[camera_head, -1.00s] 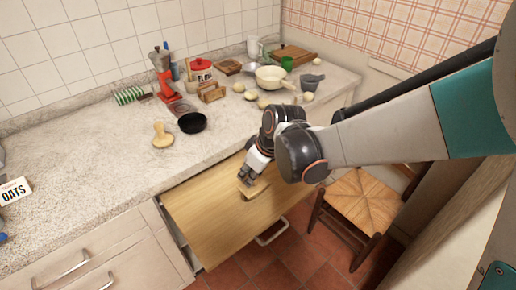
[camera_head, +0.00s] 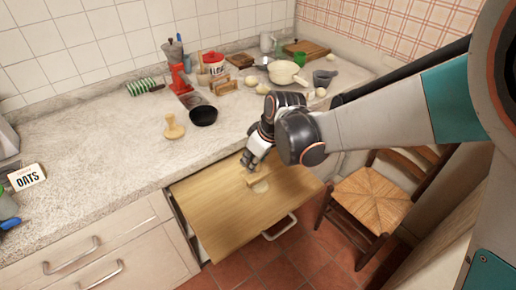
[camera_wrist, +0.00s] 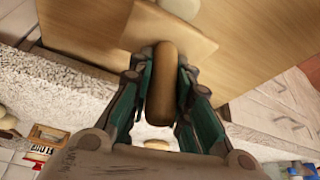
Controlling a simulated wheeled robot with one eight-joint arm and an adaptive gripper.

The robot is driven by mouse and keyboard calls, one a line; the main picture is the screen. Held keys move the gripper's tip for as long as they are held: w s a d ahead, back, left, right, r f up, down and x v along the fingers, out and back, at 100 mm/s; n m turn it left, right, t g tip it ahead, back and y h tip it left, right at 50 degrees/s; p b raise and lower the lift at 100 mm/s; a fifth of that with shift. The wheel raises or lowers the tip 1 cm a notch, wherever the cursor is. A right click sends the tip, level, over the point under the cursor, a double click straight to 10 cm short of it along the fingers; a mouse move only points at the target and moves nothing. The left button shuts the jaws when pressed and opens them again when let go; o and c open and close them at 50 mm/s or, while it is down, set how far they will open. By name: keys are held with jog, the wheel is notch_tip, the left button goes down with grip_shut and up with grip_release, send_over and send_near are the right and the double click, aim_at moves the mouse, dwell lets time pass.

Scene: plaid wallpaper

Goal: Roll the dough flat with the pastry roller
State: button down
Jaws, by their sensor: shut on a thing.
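My gripper (camera_head: 249,163) is low over the pull-out wooden board (camera_head: 215,215). In the wrist view my gripper (camera_wrist: 162,92) is shut on the rounded brown handle of a wooden tool, which I take to be the pastry roller (camera_wrist: 162,60). A flat, wide tan part lies beyond the handle. A pale piece, seemingly the dough (camera_head: 260,187), lies on the board just in front of the fingers. In the wrist view a pale patch (camera_wrist: 180,8) shows at the top edge, partly hidden by the tool. Whether tool and dough touch is unclear.
A stone counter (camera_head: 110,165) runs behind the board. A chair (camera_head: 375,197) stands right of the board.

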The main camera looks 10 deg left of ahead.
aim_at(258, 176)
jog(key=shift+s+d+f, duration=0.15)
jog(key=shift+s+d, duration=0.55)
jog(key=shift+d, duration=0.1)
jog(key=shift+s+d, duration=0.7)
jog(key=shift+d, duration=0.1)
jog(key=shift+w+a, duration=0.85)
jog(key=shift+a, duration=0.1)
jog(key=shift+w+a+f, duration=0.1)
jog(key=shift+w+a, duration=0.6)
jog(key=shift+a, duration=0.15)
jog(key=shift+s+d+f+b, duration=0.2)
jog(key=shift+s+d+b, duration=0.2)
jog(key=shift+s+d, duration=1.25)
jog(key=shift+d, duration=0.25)
jog(key=shift+r, duration=0.1)
